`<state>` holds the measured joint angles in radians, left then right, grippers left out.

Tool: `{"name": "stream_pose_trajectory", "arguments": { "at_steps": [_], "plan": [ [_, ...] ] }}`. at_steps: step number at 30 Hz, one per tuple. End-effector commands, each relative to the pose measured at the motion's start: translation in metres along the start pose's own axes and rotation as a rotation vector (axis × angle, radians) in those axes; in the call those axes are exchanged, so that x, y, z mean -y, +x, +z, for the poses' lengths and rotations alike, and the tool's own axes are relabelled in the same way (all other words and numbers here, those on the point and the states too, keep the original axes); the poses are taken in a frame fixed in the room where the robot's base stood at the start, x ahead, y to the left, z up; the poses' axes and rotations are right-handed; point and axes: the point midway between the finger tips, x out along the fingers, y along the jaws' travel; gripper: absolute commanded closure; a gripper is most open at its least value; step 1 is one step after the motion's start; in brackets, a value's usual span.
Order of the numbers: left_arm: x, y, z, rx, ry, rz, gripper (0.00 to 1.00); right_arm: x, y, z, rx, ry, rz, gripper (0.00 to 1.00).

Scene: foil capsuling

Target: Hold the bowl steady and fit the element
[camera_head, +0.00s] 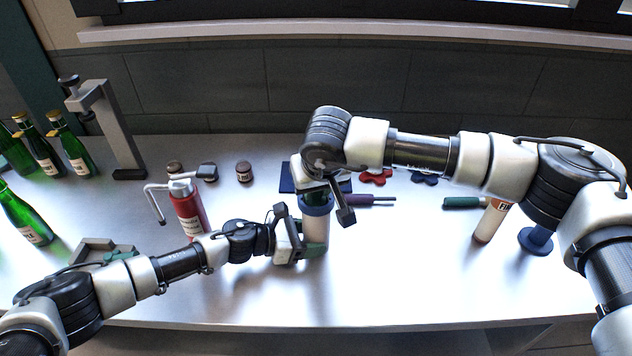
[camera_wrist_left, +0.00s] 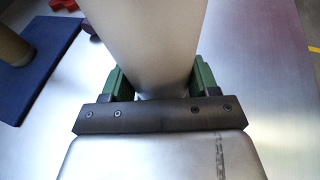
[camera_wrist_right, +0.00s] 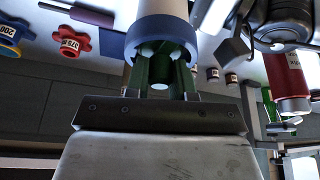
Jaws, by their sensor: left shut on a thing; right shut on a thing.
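The bowl (camera_head: 315,235) is a pale grey upright cylinder with a blue collar (camera_head: 316,204) at its top, standing at the middle of the bench. My left gripper (camera_head: 308,245) is shut on its side; the left wrist view shows green fingers on either side of the pale wall (camera_wrist_left: 148,45). My right gripper (camera_head: 316,192) points down from above at the collar. In the right wrist view its green fingers (camera_wrist_right: 165,70) reach into the blue collar (camera_wrist_right: 160,35). They are shut on a small pale piece, likely the element (camera_wrist_right: 165,50), mostly hidden by the fingers and collar.
A red can (camera_head: 188,215) with a bent handle stands left of the bowl. Green bottles (camera_head: 77,155) and a grey clamp stand (camera_head: 122,130) are far left. The front right bench is clear.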

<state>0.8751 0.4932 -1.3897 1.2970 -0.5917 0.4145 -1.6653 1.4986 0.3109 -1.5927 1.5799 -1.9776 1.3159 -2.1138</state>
Motion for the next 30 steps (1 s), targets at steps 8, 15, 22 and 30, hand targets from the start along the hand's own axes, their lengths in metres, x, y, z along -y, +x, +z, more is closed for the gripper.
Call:
{"name": "stream_pose_trajectory", "arguments": {
  "at_steps": [8, 15, 22, 30],
  "plan": [
    [0.000, 0.000, 0.000, 0.000, 0.000, 0.001, 0.74, 0.000, 0.003, 0.001, -0.001, 0.000, 0.000, 0.56],
    [0.000, 0.000, 0.000, 0.000, 0.000, 0.001, 0.74, 0.000, 0.001, 0.001, -0.001, 0.000, 0.000, 0.54],
    [-0.001, -0.001, -0.001, -0.003, -0.002, 0.003, 0.76, 0.001, -0.031, 0.000, -0.006, -0.002, -0.002, 0.46],
    [0.000, 0.000, -0.001, -0.001, -0.001, 0.001, 0.75, 0.000, -0.087, 0.000, -0.004, -0.001, -0.001, 0.46]
  ]
}}
